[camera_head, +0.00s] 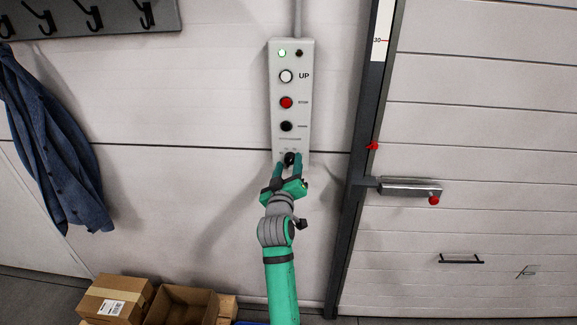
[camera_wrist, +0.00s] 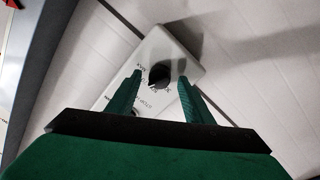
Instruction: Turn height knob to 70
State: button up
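The height knob (camera_head: 290,158) is a small black dial at the bottom of a grey control panel (camera_head: 305,60) on the wall. It also shows in the wrist view (camera_wrist: 159,75), with small print around it too small to read for a setting. My green gripper (camera_head: 289,163) is at the knob, one finger on each side. In the wrist view the fingers (camera_wrist: 160,82) are spread, with a visible gap between each fingertip and the knob. Nothing is held. In the head view the fingers partly hide the knob.
Above the knob are a black button (camera_head: 286,126), a red STOP button (camera_head: 286,103), a white UP button (camera_head: 286,76) and a lit green lamp (camera_head: 282,53). A door (camera_head: 470,130) with a latch (camera_head: 410,187) stands right. Cardboard boxes (camera_head: 115,297) lie low left; a blue jacket (camera_head: 55,140) hangs left.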

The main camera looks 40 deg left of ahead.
jog(key=v, duration=1.1)
jog(key=shift+w+f, duration=0.1)
dwell(0.4)
jog(key=s+d+f+m+h, duration=0.25)
jog(key=s+d+f, duration=0.45)
jog(key=d+f, duration=0.4)
jog(key=s+d+f+m+h, duration=0.2)
jog(key=s+d+f+m, duration=0.2)
jog(key=s+d+f, duration=0.5)
jog(key=s+d+f+m+h, duration=0.1)
jog(key=s+d+m+h, duration=0.1)
jog(key=s+d, duration=0.7)
jog(key=s+d+f+m+h, duration=0.1)
jog(key=s+d+m, duration=0.3)
jog(key=s+d, duration=0.5)
jog(key=s+h, duration=0.1)
jog(key=s, duration=0.3)
jog(key=shift+s+d+f+g, duration=0.15)
jog(key=shift+s+f+g, duration=0.1)
jog(key=shift+s+g, duration=0.05)
